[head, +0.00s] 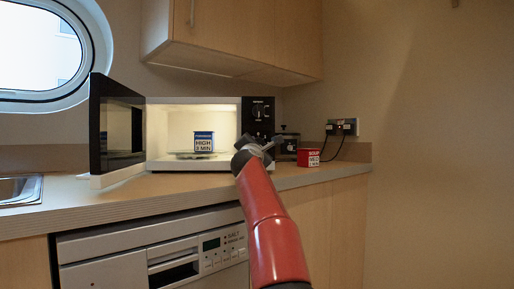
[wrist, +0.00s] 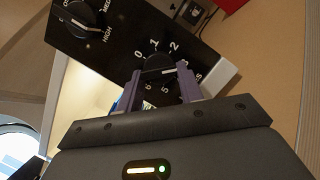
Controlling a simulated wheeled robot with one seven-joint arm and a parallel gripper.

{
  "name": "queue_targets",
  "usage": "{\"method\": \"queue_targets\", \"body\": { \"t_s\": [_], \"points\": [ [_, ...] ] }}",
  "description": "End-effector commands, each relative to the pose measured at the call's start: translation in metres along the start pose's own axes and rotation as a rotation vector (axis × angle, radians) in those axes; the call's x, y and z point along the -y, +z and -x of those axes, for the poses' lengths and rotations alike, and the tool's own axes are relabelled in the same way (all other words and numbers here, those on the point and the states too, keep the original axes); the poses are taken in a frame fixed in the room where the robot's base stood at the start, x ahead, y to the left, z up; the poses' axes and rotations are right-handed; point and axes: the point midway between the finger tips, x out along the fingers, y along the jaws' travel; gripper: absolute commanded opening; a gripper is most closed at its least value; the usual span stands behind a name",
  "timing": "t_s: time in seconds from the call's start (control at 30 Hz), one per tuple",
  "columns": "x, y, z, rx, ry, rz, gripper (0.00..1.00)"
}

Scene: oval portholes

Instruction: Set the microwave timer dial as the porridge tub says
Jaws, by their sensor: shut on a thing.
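The porridge tub (head: 204,141) stands inside the lit microwave (head: 190,101); its blue-and-white label reads HIGH, 3 MIN. The microwave door (head: 115,130) is open to the left. My gripper (head: 262,148) is at the lower control panel in the head view and hides the timer dial there. In the wrist view my gripper (wrist: 162,78) is shut on the black timer dial (wrist: 158,66), one finger on each side. The dial's white line points right, past the 2, toward numerals my finger hides. The power dial (wrist: 82,17) appears to point toward HIGH.
A red soup tub (head: 308,157) and a dark appliance (head: 287,143) stand right of the microwave, near a wall socket (head: 342,127) with plugs. A wall cupboard (head: 235,35) hangs above. The counter (head: 120,205) in front is clear.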

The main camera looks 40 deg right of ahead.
Motion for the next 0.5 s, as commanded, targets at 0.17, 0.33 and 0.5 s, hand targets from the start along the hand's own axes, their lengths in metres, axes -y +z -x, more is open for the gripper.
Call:
{"method": "queue_targets", "body": {
  "t_s": [0.17, 0.33, 0.5],
  "points": [
    [0.0008, -0.0009, -0.0004, -0.001, -0.001, 0.000, 0.14],
    [0.0007, -0.0008, -0.0004, -0.001, -0.001, 0.000, 0.43],
    [0.0003, -0.0004, -0.0002, -0.001, 0.000, 0.001, 0.59]
  ]
}}
